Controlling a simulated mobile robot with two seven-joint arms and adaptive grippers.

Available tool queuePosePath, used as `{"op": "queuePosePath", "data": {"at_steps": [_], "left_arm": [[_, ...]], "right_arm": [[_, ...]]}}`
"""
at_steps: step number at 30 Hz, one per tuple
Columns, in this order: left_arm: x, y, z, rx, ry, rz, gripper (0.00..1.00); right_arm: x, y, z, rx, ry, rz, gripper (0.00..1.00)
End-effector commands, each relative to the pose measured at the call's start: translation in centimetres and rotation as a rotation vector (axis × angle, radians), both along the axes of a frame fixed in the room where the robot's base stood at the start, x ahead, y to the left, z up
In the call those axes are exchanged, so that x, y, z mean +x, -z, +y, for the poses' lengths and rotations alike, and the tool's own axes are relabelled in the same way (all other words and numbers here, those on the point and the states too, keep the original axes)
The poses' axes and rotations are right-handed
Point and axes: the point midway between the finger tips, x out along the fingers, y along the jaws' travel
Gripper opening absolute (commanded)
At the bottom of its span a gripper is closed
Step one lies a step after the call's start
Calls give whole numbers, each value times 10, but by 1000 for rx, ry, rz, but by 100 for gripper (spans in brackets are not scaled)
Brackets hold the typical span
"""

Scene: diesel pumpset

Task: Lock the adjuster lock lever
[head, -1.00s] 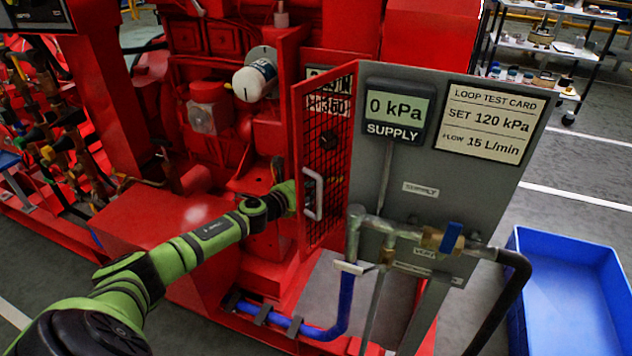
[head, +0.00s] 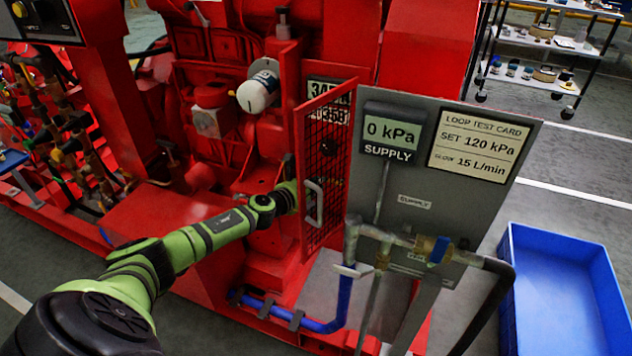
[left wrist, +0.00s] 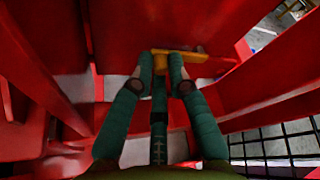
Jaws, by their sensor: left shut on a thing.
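A yellow lever (left wrist: 196,57), which appears to be the adjuster lock lever, shows as a short bar lying crosswise in the left wrist view. My left gripper (left wrist: 161,70) has its teal fingers closed on it, inside a recess between red panels. In the head view my left arm reaches into the red pumpset behind the open mesh door (head: 325,165). There the lever and fingertips are hidden, and only the wrist and a dark part of the hand show beside the door edge. My right gripper is in neither view.
The mesh door has a pale handle (head: 314,203) close to my wrist. A grey panel (head: 400,185) with a 0 kPa display (head: 390,132) and pipes stands to its right. A blue bin (head: 560,290) is on the floor. Red panels closely surround the gripper.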

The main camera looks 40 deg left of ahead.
Motion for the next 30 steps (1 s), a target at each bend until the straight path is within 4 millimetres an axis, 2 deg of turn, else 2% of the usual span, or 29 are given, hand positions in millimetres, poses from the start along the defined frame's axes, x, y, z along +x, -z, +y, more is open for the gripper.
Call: {"op": "queuePosePath", "data": {"at_steps": [1, 13, 14, 15, 30], "left_arm": [[2, -3, -5, -1, 11, -5, 0], [2, -3, -6, 1, 12, -5, 0], [2, -2, -6, 1, 12, -5, 29], [2, -3, -6, 1, 12, -5, 39], [-1, -1, -1, 4, 3, 0, 39]], "right_arm": [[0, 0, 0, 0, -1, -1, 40], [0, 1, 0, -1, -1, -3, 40], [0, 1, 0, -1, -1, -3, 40], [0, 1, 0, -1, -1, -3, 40], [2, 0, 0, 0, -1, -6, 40]]}}
